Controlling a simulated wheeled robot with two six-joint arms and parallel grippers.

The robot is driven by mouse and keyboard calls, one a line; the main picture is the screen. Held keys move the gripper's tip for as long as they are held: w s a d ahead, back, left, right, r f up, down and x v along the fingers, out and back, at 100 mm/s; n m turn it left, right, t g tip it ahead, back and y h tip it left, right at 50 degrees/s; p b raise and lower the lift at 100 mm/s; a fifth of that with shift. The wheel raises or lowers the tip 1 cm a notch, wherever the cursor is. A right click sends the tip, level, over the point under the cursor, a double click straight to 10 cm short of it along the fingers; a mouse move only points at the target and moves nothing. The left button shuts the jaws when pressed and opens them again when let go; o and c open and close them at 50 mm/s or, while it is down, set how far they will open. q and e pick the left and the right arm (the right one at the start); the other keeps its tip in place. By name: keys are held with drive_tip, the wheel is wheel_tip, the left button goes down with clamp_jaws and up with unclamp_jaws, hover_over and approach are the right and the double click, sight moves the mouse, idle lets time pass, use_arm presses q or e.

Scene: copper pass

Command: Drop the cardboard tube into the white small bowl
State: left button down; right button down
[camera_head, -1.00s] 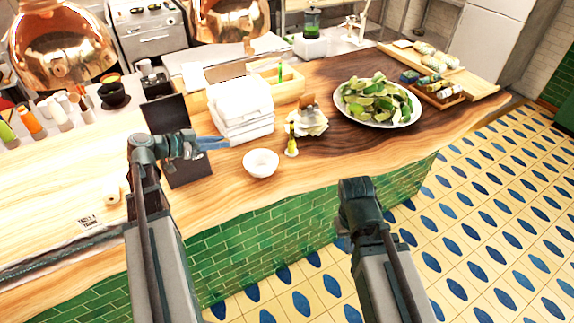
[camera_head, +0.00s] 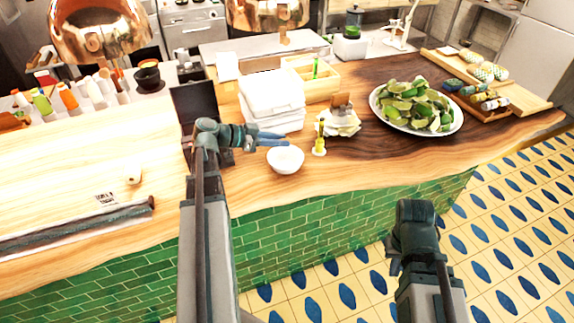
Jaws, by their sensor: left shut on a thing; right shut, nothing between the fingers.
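The white small bowl (camera_head: 285,161) stands upright near the front edge of the wooden counter. My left gripper (camera_head: 276,139) is just above and behind the bowl's rim in the picture, its blue-grey fingers pointing right. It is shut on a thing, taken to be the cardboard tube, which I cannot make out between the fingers. My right gripper (camera_head: 394,258) is low in front of the counter, over the tiled floor. It is shut and empty, its fingers mostly hidden behind the wrist.
White stacked containers (camera_head: 272,98) and a small yellow bottle (camera_head: 319,143) stand close to the bowl. A plate of limes (camera_head: 455,126) is to the right. A small tan roll (camera_head: 133,177) lies on the left counter. A dark upright panel (camera_head: 190,105) stands behind my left wrist.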

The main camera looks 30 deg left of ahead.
sight(279, 164)
use_arm(q)
drive_tip(key=shift+f+b, duration=1.55)
drive_tip(key=shift+f, duration=0.45)
drive_tip(key=shift+r, duration=0.1)
drive_tip(key=c, duration=0.6)
unclamp_jaws()
drive_tip(key=shift+c, duration=0.2)
drive_tip(key=p+v, duration=0.5)
drive_tip(key=v, duration=0.9)
drive_tip(key=shift+f, duration=0.2)
